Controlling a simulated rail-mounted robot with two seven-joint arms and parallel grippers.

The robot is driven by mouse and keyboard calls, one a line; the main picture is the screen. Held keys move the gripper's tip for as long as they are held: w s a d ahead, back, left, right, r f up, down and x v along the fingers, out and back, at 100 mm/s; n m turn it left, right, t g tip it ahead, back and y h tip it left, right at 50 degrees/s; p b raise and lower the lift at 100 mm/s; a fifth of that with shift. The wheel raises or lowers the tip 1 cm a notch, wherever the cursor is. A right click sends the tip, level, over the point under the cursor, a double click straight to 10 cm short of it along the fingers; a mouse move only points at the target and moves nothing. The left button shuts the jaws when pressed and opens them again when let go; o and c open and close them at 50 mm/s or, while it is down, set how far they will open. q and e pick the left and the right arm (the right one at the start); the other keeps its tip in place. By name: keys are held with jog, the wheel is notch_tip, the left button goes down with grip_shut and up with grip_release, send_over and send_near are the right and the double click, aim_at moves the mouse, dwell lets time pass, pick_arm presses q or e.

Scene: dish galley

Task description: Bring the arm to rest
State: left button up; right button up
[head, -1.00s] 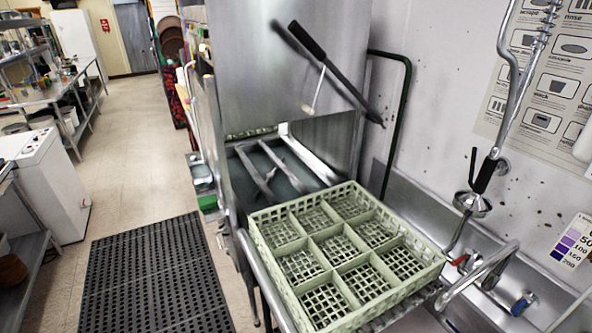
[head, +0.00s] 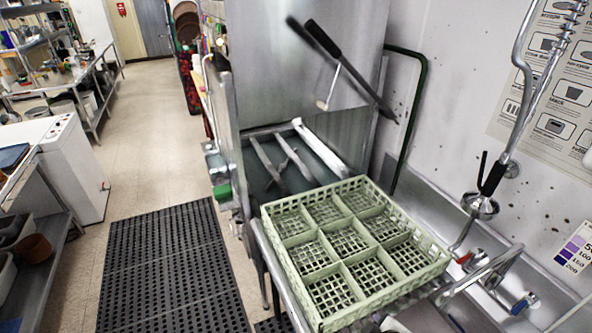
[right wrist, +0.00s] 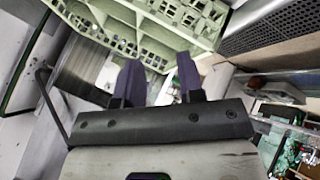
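My right gripper (right wrist: 160,80) shows in the right wrist view, its two dark purple fingers apart with nothing between them. It is outside the head view. Beyond its fingertips is the pale green dish rack (right wrist: 140,28), with a visible gap to the fingers. In the head view the same rack (head: 292,227) sits on the metal counter in front of the dishwasher, its several compartments empty. My left gripper is not in either view.
The dishwasher (head: 290,60) stands open behind the rack, its black handle up. To the right are the sink, a tap (head: 485,272) and a spray hose (head: 495,175). A black floor mat (head: 165,260) lies left of the counter. A white machine (head: 65,160) stands far left.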

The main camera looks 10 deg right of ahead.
jog(key=s+a+r+m+p, duration=0.1)
jog(key=s+r+m+p, duration=0.25)
jog(key=s+r, duration=0.25)
pick_arm(q)
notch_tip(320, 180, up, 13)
jog(key=p, duration=0.7)
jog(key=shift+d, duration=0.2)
pick_arm(e)
jog(key=s+f+m+g, duration=0.1)
jog(key=s+g, duration=0.1)
jog(key=s, duration=0.5)
jog(key=s+a+f+m+g+y, duration=0.1)
jog(key=s+m+g, duration=0.1)
jog(key=s, duration=0.5)
jog(key=shift+s+f, duration=0.25)
jog(key=shift+s, duration=0.1)
